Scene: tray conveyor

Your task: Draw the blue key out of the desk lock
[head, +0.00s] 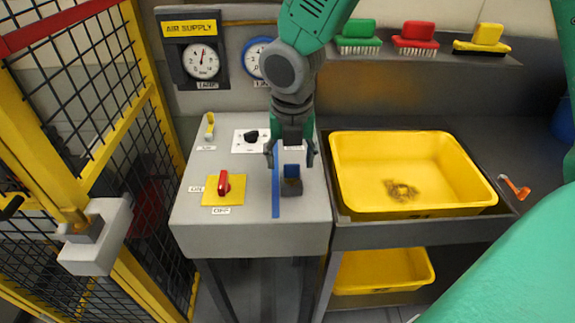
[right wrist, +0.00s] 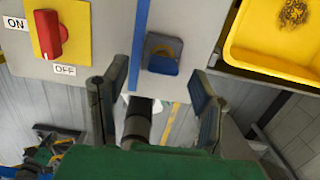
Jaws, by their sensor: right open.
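The blue key (head: 291,171) sits in a dark lock block (head: 292,188) on the grey desk top. The key also shows in the right wrist view (right wrist: 162,65), against the lock (right wrist: 165,45). My right gripper (head: 291,160) is open, with its fingers to the left and right of the key. In the right wrist view the right gripper (right wrist: 157,80) has a clear gap between its fingers, and the key is in line with that gap. I see no finger touching the key. My left gripper is not in view.
A blue strip (head: 276,195) runs along the desk left of the lock. Further left is a red switch (head: 224,183) on a yellow plate. A black knob (head: 251,136) sits behind. A yellow tray (head: 345,180) stands close on the right; a yellow mesh fence (head: 118,130) stands left.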

